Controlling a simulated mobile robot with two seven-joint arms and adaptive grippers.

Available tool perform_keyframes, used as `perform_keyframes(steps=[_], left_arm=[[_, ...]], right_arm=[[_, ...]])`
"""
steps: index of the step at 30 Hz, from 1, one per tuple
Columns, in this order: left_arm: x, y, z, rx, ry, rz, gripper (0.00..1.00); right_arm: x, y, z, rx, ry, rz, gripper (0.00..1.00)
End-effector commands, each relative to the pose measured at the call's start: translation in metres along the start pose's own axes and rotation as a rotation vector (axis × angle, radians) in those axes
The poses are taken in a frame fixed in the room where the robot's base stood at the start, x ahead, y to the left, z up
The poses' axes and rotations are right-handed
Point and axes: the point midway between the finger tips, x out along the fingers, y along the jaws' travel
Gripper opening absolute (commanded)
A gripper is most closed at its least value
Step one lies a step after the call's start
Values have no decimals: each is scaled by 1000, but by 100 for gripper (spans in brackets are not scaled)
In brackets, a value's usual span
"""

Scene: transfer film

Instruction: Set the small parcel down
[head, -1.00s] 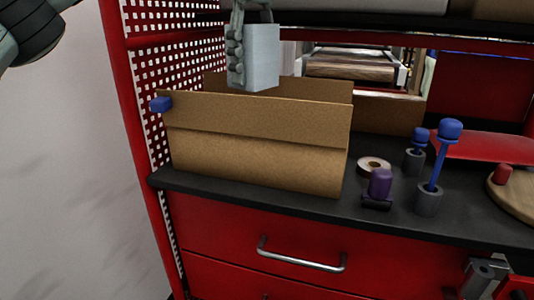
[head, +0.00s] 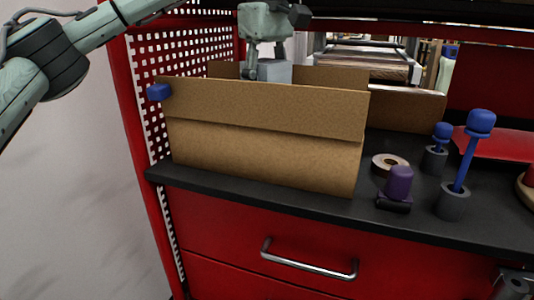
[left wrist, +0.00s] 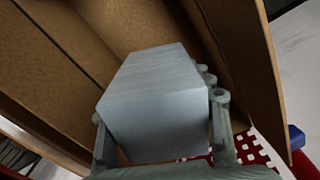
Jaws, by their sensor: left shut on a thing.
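The box's front wall hides the parcel's lower part in the head view. My left gripper (head: 262,66) comes down from above and is shut on the parcel. In the left wrist view the parcel (left wrist: 155,100) sits between both fingers, with the brown box walls (left wrist: 55,45) around it. Whether its underside touches the box floor is hidden.
The box stands on a dark bench top (head: 250,192) over red drawers. A blue knob (head: 158,92) is at its left corner. To its right are a tape roll (head: 390,163), a purple-capped item (head: 398,184) and blue-topped tools (head: 480,122).

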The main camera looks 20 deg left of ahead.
Motion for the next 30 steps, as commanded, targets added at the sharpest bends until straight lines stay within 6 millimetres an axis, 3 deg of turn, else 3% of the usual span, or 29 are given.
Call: perform_keyframes(steps=[4, 18, 29, 30], left_arm=[[30, -1, 0, 0, -2, -2, 7], [79, -1, 0, -1, -1, 0, 7], [85, 0, 0, 0, -1, 0, 7], [84, 0, 0, 0, -1, 0, 55]], right_arm=[[-2, 1, -1, -1, 3, 2, 0], [-3, 1, -2, 0, 6, 2, 0], [0, 0, 1, -1, -3, 2, 0], [-1, 0, 1, -1, -4, 2, 0]])
